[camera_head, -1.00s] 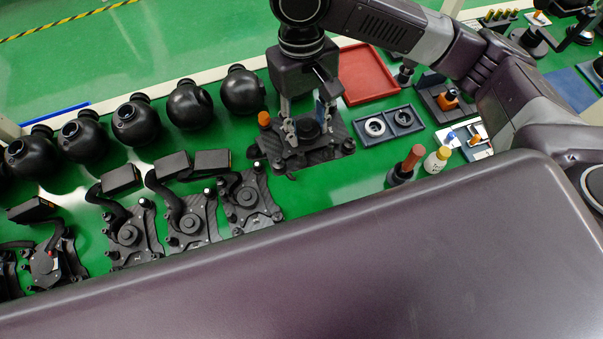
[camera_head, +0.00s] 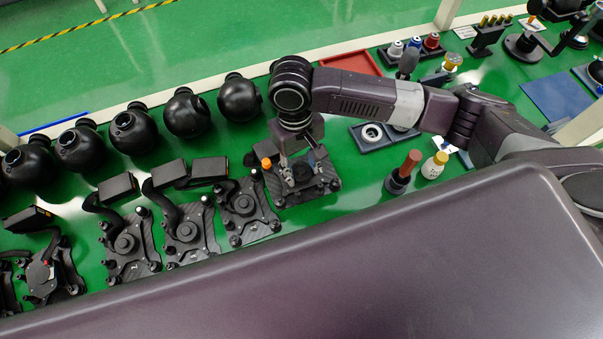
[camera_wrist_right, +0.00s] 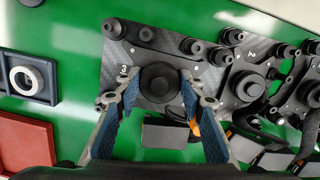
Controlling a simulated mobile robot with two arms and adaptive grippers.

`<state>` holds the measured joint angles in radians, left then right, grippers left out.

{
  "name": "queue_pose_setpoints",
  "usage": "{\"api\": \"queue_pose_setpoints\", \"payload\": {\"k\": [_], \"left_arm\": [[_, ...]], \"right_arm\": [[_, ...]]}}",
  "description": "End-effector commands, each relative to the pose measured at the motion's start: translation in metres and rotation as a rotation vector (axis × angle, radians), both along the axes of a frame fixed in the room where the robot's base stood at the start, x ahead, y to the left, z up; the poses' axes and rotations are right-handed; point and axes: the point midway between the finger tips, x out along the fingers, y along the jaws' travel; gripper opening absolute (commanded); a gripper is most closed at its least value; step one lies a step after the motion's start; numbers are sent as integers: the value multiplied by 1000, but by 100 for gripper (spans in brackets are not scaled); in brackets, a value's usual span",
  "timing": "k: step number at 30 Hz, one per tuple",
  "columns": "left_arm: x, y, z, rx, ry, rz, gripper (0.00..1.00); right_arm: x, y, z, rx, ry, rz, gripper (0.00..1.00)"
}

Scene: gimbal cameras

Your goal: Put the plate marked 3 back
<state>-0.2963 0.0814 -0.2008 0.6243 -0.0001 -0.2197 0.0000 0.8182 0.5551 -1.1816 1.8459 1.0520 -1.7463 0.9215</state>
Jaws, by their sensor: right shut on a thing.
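The plate marked 3 (camera_head: 325,186) is a dark carbon-fibre plate with a round black hub and corner posts. In the right wrist view the plate (camera_wrist_right: 118,54) shows its white 3. My right gripper (camera_head: 302,181) points down at it; in the wrist view the fingers (camera_wrist_right: 160,92) are closed on both sides of the hub. The plate is at the right end of the row, close beside the plate marked 2 (camera_wrist_right: 222,75). I cannot tell whether it touches the table or its neighbour. My left gripper is out of view.
Several similar plates with black camera parts (camera_head: 125,242) line up to the left. Black spheres (camera_head: 186,115) stand behind them. A red-brown-topped bottle (camera_head: 401,175) and a white bottle (camera_head: 434,166) stand to the right. A red tray (camera_head: 348,64) lies behind my arm.

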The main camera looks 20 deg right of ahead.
Motion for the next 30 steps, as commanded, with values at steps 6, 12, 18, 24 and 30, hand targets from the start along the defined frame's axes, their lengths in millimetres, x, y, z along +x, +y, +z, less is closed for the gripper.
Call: {"api": "queue_pose_setpoints", "payload": {"k": [6,12,18,24,30], "left_arm": [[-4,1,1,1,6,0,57],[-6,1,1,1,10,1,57],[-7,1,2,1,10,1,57],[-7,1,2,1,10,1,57],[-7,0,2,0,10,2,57]], "right_arm": [[-1,0,-30,-1,2,0,4],[0,0,-33,0,0,1,4],[-1,0,-35,0,1,0,4],[-1,0,-36,0,1,0,54],[-1,0,-36,0,1,0,54]]}}
